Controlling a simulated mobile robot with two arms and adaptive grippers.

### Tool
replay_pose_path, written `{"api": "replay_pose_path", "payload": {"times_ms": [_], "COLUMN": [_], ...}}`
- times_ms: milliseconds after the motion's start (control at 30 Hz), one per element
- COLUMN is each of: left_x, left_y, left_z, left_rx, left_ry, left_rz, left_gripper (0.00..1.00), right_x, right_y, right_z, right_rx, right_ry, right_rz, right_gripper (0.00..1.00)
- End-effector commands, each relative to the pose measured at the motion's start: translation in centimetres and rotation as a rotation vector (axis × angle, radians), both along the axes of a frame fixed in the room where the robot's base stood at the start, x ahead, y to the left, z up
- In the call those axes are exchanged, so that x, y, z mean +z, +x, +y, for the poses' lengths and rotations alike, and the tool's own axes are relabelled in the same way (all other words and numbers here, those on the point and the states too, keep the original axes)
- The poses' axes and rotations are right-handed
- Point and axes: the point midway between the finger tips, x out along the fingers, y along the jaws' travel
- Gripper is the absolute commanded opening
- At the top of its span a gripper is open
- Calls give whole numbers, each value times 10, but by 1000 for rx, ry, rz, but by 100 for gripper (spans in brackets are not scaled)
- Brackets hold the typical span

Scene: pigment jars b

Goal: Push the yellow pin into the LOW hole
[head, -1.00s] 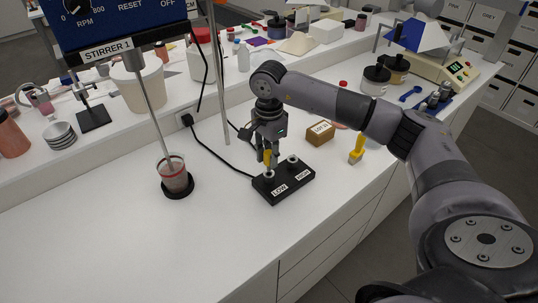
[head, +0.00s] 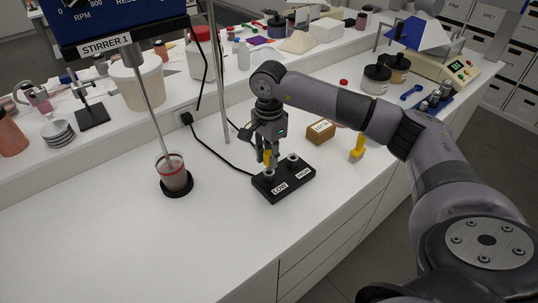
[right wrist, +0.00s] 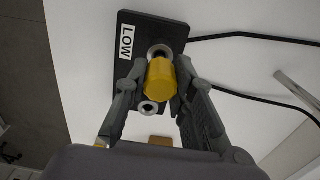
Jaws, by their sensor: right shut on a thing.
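The yellow pin (head: 267,157) is held upright between the fingers of my right gripper (head: 267,160). In the right wrist view the pin's yellow head (right wrist: 160,82) sits between the two fingertips of that gripper (right wrist: 158,88). The black block (head: 299,186) lies on the counter with LOW and HIGH labels. The pin is directly over the metal-ringed LOW hole (head: 269,174), and its head partly covers that ring (right wrist: 159,50) in the wrist view. I cannot tell how far its tip is in. The HIGH hole (head: 293,158) is uncovered. My left gripper is not in view.
A brown labelled box (head: 321,131) and another yellow item (head: 357,149) stand behind and right of the block. A beaker (head: 173,172) with a stirrer rod is at left. A black cable (head: 222,164) runs to the block. The front counter is clear.

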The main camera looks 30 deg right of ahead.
Motion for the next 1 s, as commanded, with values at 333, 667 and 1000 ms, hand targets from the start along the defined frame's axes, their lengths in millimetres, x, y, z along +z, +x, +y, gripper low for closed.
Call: {"api": "replay_pose_path", "payload": {"times_ms": [333, 667, 1000], "left_x": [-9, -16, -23], "left_y": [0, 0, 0], "left_z": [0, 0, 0], "left_rx": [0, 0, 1], "left_ry": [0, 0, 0], "left_rz": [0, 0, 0], "left_gripper": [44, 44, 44], "right_x": [-10, -18, -27], "right_y": [0, 0, 0], "right_z": [0, 0, 0], "right_rx": [-1, -1, -1], "right_ry": [0, 0, 0], "right_rz": [0, 0, 0], "right_gripper": [0, 0, 0]}}
